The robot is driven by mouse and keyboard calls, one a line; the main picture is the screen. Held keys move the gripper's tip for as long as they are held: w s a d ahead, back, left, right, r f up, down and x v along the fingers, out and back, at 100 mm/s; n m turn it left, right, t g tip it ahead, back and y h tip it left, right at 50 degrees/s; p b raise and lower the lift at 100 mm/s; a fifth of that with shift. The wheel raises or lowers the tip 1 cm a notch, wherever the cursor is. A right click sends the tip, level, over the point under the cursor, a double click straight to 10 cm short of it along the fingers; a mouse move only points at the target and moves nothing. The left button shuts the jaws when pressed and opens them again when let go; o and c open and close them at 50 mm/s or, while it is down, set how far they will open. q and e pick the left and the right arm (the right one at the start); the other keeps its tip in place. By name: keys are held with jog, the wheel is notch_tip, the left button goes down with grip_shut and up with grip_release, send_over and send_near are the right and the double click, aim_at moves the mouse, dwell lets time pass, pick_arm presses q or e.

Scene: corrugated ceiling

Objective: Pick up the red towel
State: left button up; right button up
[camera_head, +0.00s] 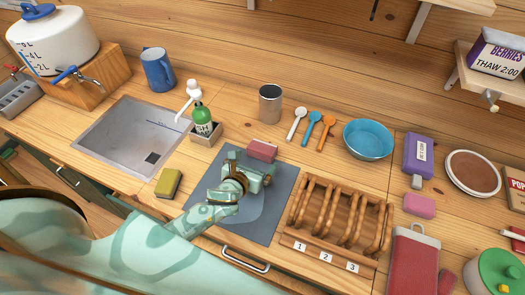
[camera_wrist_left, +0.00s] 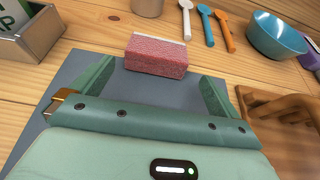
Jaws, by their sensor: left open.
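The red towel (camera_head: 262,150) is a small folded block on the back edge of the grey mat (camera_head: 284,190). In the left wrist view the towel (camera_wrist_left: 156,58) lies just ahead, with a pale strip along its far upper edge. My left gripper (camera_head: 250,166) is over the mat, on the near side of the towel. Its jaws (camera_wrist_left: 158,72) are open and empty, with one fingertip to each side of the towel's near end. I cannot tell whether they touch it. My right gripper is not in view.
A wooden rack (camera_head: 335,222) stands close on the right. A soap bottle (camera_head: 203,120) in a box and a sink (camera_head: 135,135) are on the left. A metal cup (camera_head: 270,103), several spoons and a blue bowl (camera_head: 368,139) stand behind. A yellow sponge (camera_head: 168,183) lies left of the mat.

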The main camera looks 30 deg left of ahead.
aim_at(258, 155)
pick_arm(q)
jog(key=x, duration=0.3)
jog(key=b+x, duration=0.1)
jog(key=x, duration=0.2)
jog(key=shift+a, duration=0.25)
jog(key=shift+c, duration=0.7)
jog(key=c, duration=0.8)
